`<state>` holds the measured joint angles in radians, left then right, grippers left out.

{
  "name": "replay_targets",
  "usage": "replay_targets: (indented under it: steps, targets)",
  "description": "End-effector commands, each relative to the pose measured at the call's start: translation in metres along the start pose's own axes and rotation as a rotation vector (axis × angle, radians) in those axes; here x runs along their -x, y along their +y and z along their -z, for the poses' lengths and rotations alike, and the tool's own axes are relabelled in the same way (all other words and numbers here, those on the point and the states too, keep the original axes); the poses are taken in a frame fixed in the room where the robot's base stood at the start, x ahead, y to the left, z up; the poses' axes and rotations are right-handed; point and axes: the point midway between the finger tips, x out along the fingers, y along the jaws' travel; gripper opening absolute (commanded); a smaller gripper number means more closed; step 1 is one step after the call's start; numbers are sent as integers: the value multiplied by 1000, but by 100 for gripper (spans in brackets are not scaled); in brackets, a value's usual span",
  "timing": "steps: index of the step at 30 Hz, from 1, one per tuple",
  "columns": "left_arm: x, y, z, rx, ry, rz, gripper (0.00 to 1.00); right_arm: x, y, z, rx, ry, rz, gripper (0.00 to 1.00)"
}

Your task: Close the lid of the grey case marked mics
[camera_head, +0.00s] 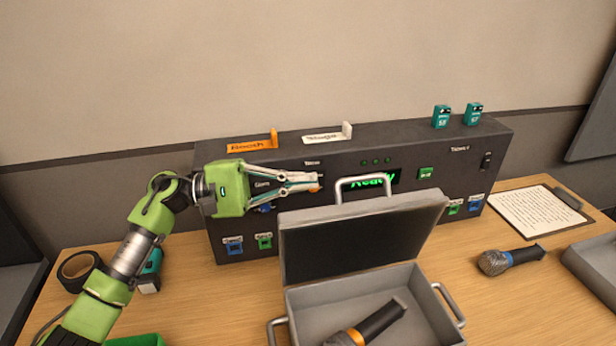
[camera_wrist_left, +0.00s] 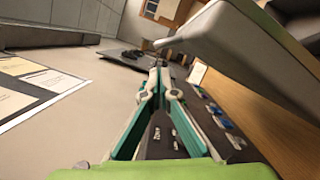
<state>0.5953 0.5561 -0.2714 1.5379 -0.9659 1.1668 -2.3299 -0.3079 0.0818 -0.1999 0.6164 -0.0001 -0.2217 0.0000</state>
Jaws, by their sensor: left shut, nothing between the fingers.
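The grey case (camera_head: 438,306) stands open on the table in the head view. Its lid (camera_head: 425,212) is raised and leans back toward the console, with a metal handle (camera_head: 363,183) at its top edge. A microphone (camera_head: 372,325) with an orange-ringed handle lies inside. No mics marking is readable. My left gripper (camera_head: 318,183) is shut and empty, just beyond the lid's upper left corner, in front of the console. In the left wrist view its fingers (camera_wrist_left: 160,66) are together, and a grey slab that looks like the lid (camera_wrist_left: 235,55) is above right. My right gripper is not seen.
A dark console (camera_head: 330,150) with switches and a green display stands behind the case. Another microphone (camera_head: 510,259), a clipboard (camera_head: 535,210) and a grey tray (camera_head: 595,265) are to the right. A black tape roll (camera_head: 78,268) is at left, beside my arm.

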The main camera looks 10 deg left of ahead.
Motion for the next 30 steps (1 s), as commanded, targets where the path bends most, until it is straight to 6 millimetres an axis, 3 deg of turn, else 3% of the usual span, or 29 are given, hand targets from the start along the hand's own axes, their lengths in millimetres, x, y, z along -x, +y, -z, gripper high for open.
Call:
replay_targets:
  steps: [6,12,26,30]
  targets:
    - [-43,5,-3,2,-4,-1,0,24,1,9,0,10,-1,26]
    - [-68,3,-1,1,-1,-1,0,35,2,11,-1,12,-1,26]
    - [-75,0,0,0,0,0,0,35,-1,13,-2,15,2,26]
    - [-75,-4,-1,-21,-1,6,0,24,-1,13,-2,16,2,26]
